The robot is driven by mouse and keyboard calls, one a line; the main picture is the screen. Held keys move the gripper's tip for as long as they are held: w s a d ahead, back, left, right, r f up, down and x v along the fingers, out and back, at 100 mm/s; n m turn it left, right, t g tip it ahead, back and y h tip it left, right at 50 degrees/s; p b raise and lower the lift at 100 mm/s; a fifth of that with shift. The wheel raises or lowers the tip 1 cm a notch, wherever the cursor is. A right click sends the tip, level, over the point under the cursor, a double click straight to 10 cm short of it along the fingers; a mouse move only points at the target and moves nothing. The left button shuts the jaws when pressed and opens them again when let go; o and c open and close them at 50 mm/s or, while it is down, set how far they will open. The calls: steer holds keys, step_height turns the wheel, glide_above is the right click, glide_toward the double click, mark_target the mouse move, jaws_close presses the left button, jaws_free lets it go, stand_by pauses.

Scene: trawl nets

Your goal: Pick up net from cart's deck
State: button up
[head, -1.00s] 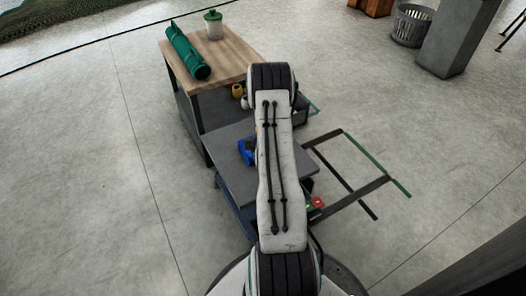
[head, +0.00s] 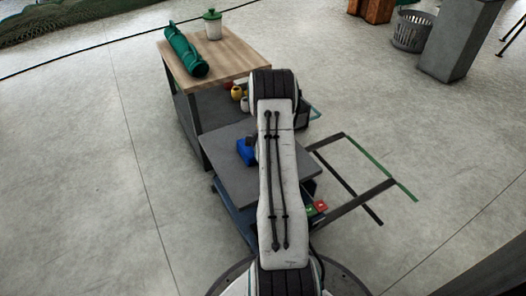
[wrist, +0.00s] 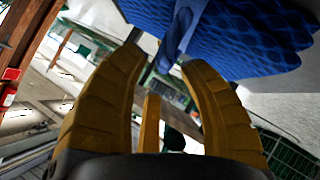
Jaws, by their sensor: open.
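The blue net (head: 245,151) lies on the grey deck (head: 225,165) of the cart, partly hidden by my arm in the head view. In the wrist view the net (wrist: 250,40) fills the upper right as a bundle of blue mesh, with a narrower blue part (wrist: 176,40) hanging from it. My gripper (wrist: 161,57) has yellow fingers spread apart. The narrow part reaches down between the fingertips, near the right one; I cannot tell whether it touches. In the head view my arm hides most of my gripper.
A wooden-topped bench (head: 235,55) behind the cart holds a green roll (head: 187,50) and a jar with a green lid (head: 212,25). Small yellow and white pots (head: 240,95) sit below its top. A basket (head: 411,30) and grey block (head: 458,40) stand back right. Floor at left is clear.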

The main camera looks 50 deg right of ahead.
steer(key=shift+b+x, duration=1.35)
steer(key=shift+b, duration=0.3)
jaws_close()
steer(key=shift+r, duration=0.1)
